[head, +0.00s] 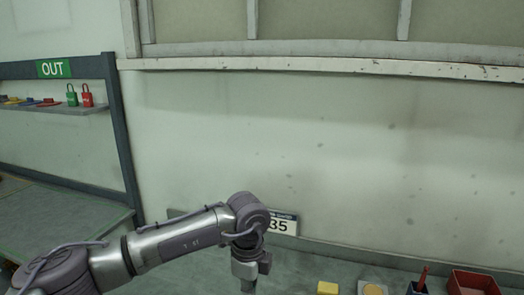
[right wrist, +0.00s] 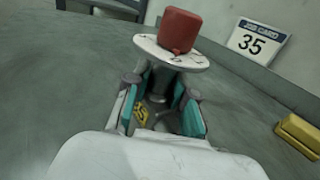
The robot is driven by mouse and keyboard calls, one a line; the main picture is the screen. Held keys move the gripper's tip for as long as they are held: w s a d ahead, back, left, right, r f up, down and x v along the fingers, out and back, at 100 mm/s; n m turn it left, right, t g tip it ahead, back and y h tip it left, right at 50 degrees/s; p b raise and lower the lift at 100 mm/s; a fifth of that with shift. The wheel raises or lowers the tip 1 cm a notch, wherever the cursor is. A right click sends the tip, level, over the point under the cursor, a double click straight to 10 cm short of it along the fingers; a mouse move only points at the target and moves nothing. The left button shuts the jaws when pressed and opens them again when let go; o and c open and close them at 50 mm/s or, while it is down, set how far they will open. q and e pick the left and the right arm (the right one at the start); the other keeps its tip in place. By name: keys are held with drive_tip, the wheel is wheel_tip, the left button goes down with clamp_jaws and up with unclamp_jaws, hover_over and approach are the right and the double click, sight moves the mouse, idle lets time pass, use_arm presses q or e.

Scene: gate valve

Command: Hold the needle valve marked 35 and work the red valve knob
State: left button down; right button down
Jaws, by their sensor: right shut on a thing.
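In the right wrist view, the red valve knob (right wrist: 180,30) sits on top of a white round dial (right wrist: 150,48) with small dark marks. Below the dial is the grey stem and body of the needle valve (right wrist: 159,82), with a yellow mark low down that I cannot read surely. My right gripper (right wrist: 160,100) is shut on the valve body, its teal pads on either side below the dial. In the head view, my left arm reaches in from the left and its wrist bends down out of the bottom edge. The left gripper itself is out of frame.
A job card (head: 283,224) reading 35 stands against the wall; it also shows in the right wrist view (right wrist: 257,41).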

drive_tip(key=c, duration=0.9)
unclamp_jaws()
